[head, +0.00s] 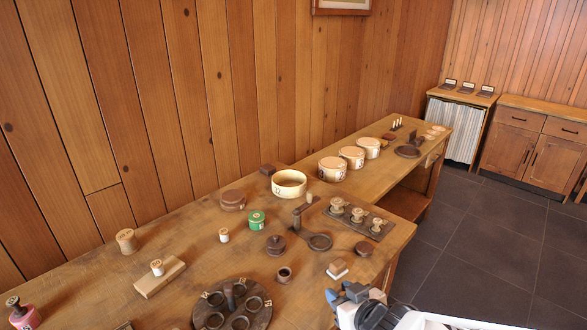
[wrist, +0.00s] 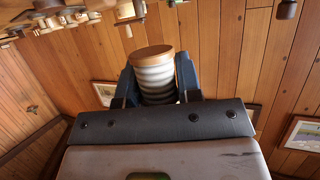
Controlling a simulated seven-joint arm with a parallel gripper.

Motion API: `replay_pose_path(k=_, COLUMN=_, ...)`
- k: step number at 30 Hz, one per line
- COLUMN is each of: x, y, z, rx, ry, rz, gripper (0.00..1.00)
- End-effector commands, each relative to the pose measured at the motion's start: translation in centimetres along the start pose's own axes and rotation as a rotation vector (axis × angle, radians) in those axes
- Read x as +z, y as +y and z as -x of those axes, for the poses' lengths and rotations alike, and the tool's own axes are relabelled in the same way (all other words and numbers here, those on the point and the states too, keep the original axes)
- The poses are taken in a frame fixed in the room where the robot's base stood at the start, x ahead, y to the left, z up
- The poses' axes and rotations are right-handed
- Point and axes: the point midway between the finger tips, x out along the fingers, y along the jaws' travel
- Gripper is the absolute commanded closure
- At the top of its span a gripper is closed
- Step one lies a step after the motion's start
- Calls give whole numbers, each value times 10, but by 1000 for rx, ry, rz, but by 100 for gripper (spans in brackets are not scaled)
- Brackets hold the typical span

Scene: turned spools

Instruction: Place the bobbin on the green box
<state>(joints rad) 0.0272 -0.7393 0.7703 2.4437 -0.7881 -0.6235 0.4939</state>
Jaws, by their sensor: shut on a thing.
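The bobbin (wrist: 155,75), with a round wooden end and pale ribbed winding, sits between the two dark blue fingers of my gripper (wrist: 157,84) in the wrist view. The fingers are shut on its sides. In the head view my gripper (head: 352,299) is at the bottom, right of centre, near the table's front edge; the bobbin is hard to make out there. The green box (head: 256,220) is small and round, with a pale label on top. It stands on the table, up and left of my gripper and apart from it.
Near the green box are a brown round box (head: 233,200), a cream ring-shaped tin (head: 289,184), a dark lidded pot (head: 275,245) and a small spool (head: 224,235). A dark handled tool (head: 319,241) and a tray of spools (head: 376,233) lie between it and my gripper's side.

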Motion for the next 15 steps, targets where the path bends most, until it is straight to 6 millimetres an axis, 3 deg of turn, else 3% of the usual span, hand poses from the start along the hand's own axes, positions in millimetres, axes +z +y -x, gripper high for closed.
replay_pose_path(k=6, x=32, y=-26, z=25, rx=-44, ry=1, rz=17, gripper=90)
replay_pose_path(k=15, x=58, y=-45, z=43, rx=-81, ry=0, rz=34, gripper=90)
